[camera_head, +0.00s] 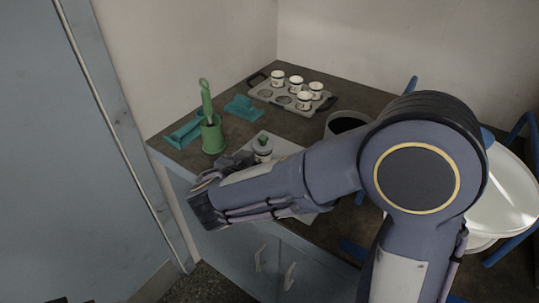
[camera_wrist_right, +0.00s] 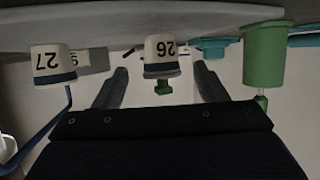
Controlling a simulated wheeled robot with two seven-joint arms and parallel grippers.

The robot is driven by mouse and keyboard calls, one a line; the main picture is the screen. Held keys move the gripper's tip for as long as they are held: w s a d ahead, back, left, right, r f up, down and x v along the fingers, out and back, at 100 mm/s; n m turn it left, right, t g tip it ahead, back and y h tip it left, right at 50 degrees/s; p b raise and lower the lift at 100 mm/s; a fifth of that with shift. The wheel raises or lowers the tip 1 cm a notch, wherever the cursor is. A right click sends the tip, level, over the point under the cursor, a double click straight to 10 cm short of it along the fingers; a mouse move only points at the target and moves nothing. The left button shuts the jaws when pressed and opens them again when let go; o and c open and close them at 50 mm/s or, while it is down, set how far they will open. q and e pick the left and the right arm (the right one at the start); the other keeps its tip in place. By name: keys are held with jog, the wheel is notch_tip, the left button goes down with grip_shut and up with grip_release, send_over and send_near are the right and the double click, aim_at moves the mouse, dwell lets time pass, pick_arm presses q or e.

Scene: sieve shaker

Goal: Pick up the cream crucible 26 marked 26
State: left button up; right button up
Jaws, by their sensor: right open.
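The cream crucible 26 (camera_wrist_right: 161,50) has a dark band and its number shows upside down in the right wrist view. A green knob (camera_wrist_right: 163,87) shows at its top. It appears to be the green-topped crucible (camera_head: 262,152) standing on the counter, just behind my right gripper in the head view. My right gripper (camera_wrist_right: 160,72) is open, its two fingers on either side of the crucible in the picture. I cannot tell how far the fingertips are from it. In the head view the gripper (camera_head: 222,172) is partly hidden by its own arm. My left gripper is not in view.
Crucible 27 (camera_wrist_right: 54,64) stands beside 26. A green holder (camera_head: 213,137) with an upright green tool stands left of the crucible, near teal pieces (camera_head: 243,108). A grey tray (camera_head: 263,91) with several white cups is at the back. A dark container (camera_head: 347,122) stands behind my arm.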

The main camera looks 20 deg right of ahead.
aim_at(260, 153)
jog(key=x, duration=0.6)
jog(key=shift+w+r+p, duration=0.1)
jog(key=shift+r+p, duration=0.2)
jog(key=shift+p, duration=0.05)
jog(key=c, duration=1.3)
